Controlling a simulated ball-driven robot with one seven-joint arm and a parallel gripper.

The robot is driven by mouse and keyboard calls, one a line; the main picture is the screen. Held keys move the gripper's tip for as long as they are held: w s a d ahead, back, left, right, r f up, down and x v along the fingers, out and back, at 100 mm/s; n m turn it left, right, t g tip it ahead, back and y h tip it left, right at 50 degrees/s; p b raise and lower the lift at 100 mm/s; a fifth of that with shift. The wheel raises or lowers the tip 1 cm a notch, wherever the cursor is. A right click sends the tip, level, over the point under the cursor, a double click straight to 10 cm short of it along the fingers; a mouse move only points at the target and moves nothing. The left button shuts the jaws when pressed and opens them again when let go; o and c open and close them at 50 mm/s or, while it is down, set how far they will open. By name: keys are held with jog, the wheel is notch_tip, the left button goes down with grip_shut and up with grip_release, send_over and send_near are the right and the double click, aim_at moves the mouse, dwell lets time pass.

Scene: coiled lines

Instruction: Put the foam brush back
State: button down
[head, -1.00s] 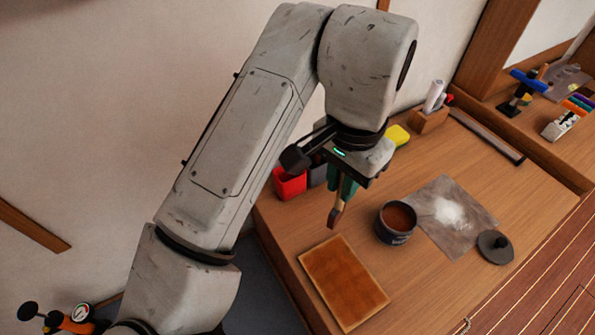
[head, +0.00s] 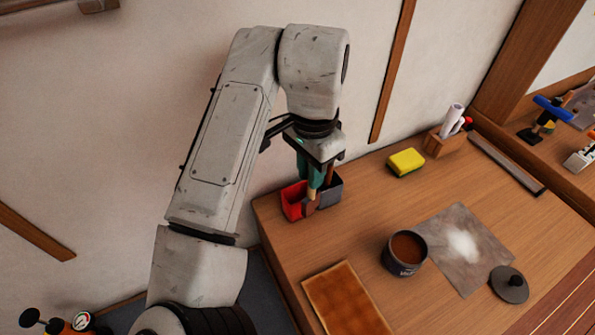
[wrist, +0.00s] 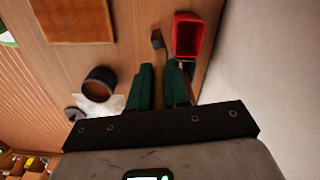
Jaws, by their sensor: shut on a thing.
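My gripper (head: 313,182), with green fingers, is shut on the foam brush (head: 310,204). The brush hangs down, with a pale handle part and a dark brown head below the fingers. In the head view it overlaps the red bin (head: 291,203) and the grey bin (head: 331,191) standing side by side at the table's back left corner. In the wrist view the brush head (wrist: 157,39) shows just left of the red bin (wrist: 187,36), outside its opening. The grey bin is mostly hidden by the fingers there. The brush's height above the table is unclear.
A stained board (head: 346,302) lies at the front left. An open can of brown stain (head: 409,268) stands near a grey sheet (head: 440,230) with white powder and a dark lid (head: 509,287). A yellow sponge (head: 405,162) and a wooden holder (head: 437,145) are at the back by the wall.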

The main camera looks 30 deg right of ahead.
jog(key=w+f+p, duration=0.2)
jog(key=w+f, duration=0.3)
jog(key=f, duration=0.2)
dwell(0.4)
jog(key=shift+w, duration=0.1)
jog(key=shift+f, duration=0.2)
jog(key=c, duration=1.1)
grip_release()
jog(key=shift+r, duration=0.1)
notch_tip(320, 180, up, 12)
jog(key=shift+r+b, duration=0.15)
jog(key=shift+b, duration=0.3)
